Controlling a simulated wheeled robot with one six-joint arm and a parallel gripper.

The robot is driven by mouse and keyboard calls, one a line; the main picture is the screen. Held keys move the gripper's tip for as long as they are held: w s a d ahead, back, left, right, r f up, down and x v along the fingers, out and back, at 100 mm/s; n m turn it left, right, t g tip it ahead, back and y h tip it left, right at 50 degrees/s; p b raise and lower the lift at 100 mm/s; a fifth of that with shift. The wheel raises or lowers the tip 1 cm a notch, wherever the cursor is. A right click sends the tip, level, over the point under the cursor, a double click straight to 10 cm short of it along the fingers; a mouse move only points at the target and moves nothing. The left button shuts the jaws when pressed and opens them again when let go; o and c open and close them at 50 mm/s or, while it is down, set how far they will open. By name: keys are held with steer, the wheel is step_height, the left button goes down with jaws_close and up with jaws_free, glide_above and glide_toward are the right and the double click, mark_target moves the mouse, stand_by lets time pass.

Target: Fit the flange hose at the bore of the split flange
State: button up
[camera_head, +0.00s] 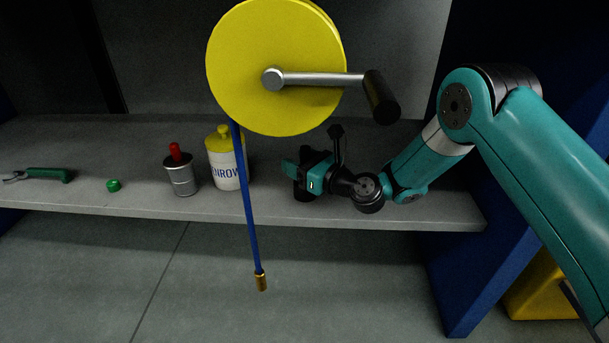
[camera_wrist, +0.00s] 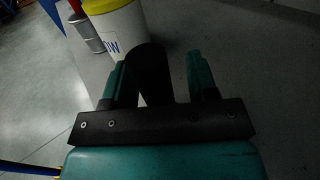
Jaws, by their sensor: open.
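A blue hose (camera_head: 246,205) with a brass end (camera_head: 261,281) hangs from a yellow reel (camera_head: 262,60) with a crank, and its end hangs free in front of the shelf. My gripper (camera_head: 303,166) is over the shelf, right of the hose and apart from it. In the wrist view my gripper (camera_wrist: 158,64) is open, its two teal fingers on either side of a dark upright object (camera_wrist: 150,72). That object (camera_head: 303,188) stands on the shelf, partly hidden by the gripper; contact cannot be told. I cannot make out a split flange in either view.
A blue post (camera_head: 455,285) bounds the right.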

steer(key=shift+c, duration=0.5)
jaws_close()
